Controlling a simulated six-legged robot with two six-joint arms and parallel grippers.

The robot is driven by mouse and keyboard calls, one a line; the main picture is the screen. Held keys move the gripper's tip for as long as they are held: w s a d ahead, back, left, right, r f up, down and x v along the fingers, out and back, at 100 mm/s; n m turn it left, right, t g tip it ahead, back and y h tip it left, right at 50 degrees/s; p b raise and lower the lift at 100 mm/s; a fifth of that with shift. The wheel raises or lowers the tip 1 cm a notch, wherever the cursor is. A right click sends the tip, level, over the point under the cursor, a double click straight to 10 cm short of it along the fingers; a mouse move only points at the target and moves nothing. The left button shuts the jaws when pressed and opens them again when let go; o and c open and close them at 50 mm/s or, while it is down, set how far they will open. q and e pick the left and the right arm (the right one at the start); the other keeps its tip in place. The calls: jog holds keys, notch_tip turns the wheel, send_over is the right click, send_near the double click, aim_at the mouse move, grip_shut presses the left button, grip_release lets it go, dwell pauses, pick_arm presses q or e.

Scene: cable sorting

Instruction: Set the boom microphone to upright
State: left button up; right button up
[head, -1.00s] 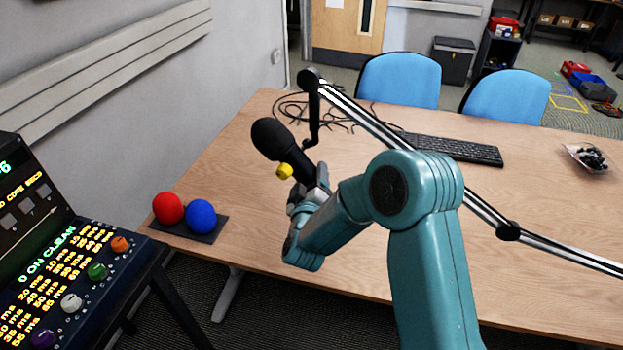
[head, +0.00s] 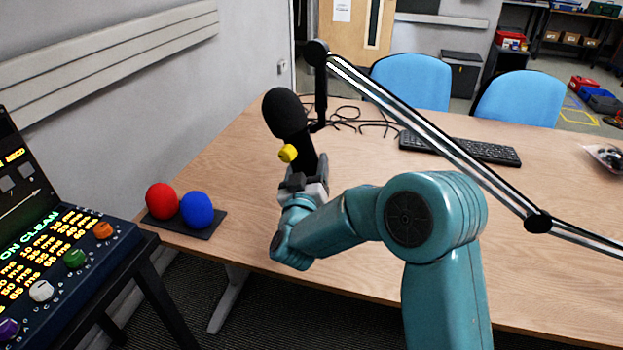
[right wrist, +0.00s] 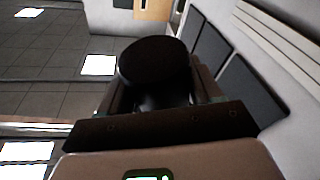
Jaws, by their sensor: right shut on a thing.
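The black boom microphone (head: 287,115) hangs from the end of its jointed boom arm (head: 430,135) above the table. Its foam head points up and leans slightly left, and a yellow knob (head: 288,153) sits on its side. My right gripper (head: 308,172) is shut on the lower part of the microphone. In the right wrist view, the round dark microphone (right wrist: 155,65) stands between the fingers of the gripper (right wrist: 155,100). The fingers partly hide the microphone's lower end. My left gripper is in neither view.
A red ball (head: 162,201) and a blue ball (head: 196,210) sit on a dark plate at the table's left edge. A control console (head: 60,260) stands at lower left. A keyboard (head: 460,150) and loose cables (head: 350,118) lie behind. The table's right front is mostly clear.

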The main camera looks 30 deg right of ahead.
jog(key=shift+w+a+f+m+h+b, duration=0.25)
jog(key=shift+m+b, duration=0.45)
jog(key=shift+b, duration=0.35)
jog(key=shift+w+a+f+m+h+b, duration=0.1)
jog(key=shift+w+m+h+b, duration=0.2)
jog(key=shift+m+b, duration=0.6)
jog(key=shift+w+a+r+m+h+b, duration=0.15)
jog(key=shift+w+m+h+b, duration=0.35)
jog(key=shift+b, duration=0.75)
jog(key=shift+s+m+b, duration=0.1)
jog(key=shift+m+b, duration=0.25)
jog(key=shift+m, duration=0.05)
jog(key=shift+a+r, duration=0.1)
jog(key=o, duration=1.4)
